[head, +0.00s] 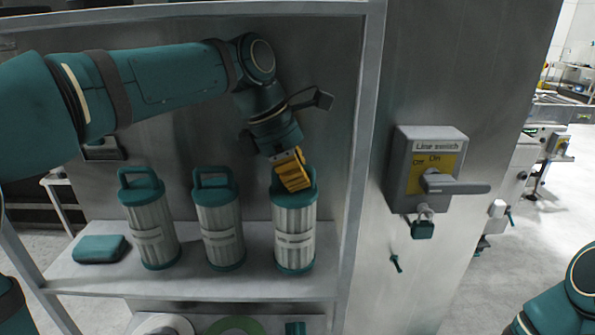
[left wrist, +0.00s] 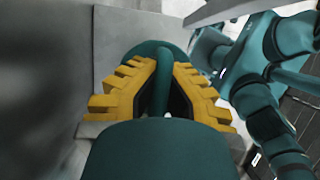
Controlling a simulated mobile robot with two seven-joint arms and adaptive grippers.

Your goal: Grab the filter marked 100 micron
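Three pleated filters with teal caps and loop handles stand upright in a row on a shelf in the head view: a left filter (head: 150,232), a middle filter (head: 219,232) and a right filter (head: 295,235). Each has a label band, but the print is too small to read. My left gripper (head: 295,180) is at the top of the right filter, its yellow fingers covering part of the handle. In the left wrist view the fingers (left wrist: 163,82) close on both sides of the teal handle (left wrist: 163,62), with no clear gap at the tips. My right gripper is out of view.
The shelf (head: 190,288) has a teal block (head: 101,249) at its left end. A metal frame post (head: 359,150) stands close right of the right filter. A line switch box (head: 428,175) with a lever and padlock is on the wall to the right.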

